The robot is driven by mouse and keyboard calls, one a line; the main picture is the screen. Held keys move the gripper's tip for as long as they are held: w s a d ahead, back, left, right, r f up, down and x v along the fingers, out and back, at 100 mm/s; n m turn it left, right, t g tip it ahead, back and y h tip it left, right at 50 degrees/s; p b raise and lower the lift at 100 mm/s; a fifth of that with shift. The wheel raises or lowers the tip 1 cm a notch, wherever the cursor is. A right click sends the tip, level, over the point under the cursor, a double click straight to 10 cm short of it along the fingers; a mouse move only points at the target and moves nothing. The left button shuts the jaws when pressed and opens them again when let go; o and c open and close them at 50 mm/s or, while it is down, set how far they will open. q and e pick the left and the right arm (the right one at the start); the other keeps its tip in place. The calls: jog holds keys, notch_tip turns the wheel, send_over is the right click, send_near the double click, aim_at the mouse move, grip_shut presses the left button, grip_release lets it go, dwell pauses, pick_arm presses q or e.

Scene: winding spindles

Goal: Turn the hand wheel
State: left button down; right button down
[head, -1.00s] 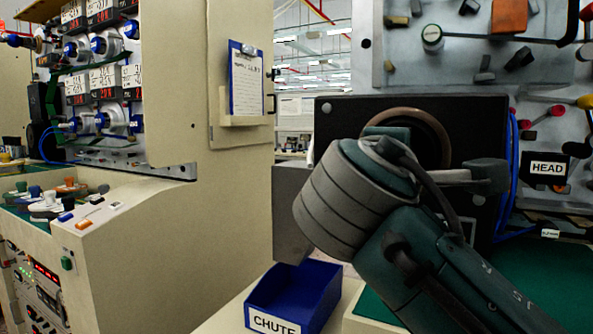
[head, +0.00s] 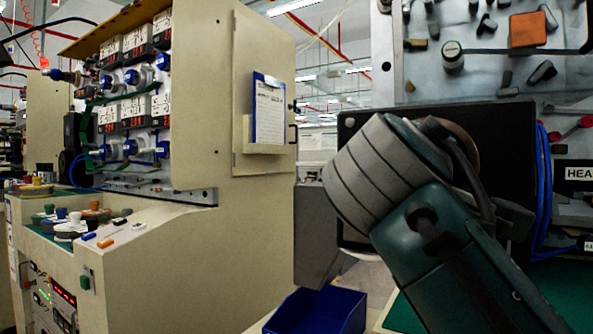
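The hand wheel (head: 466,137) is a brown ring against a dark panel (head: 507,142) on the machine at the right of the head view. Only part of its rim shows; my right arm, with a grey banded joint and teal links, covers the rest. My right gripper is mostly hidden behind this arm. A dark grey part at its far end shows below and right of the wheel, but no fingertips can be made out. I cannot tell whether it touches the wheel. My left gripper is not in view.
A blue bin (head: 318,311) stands low beside a grey chute (head: 315,232). A cream machine cabinet (head: 240,215) with spools fills the left. Blue cables (head: 545,190) hang right of the dark panel. A clipboard (head: 269,110) hangs on the cabinet.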

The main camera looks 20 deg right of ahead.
dwell(0.3)
jog(key=shift+c, duration=1.5)
grip_release()
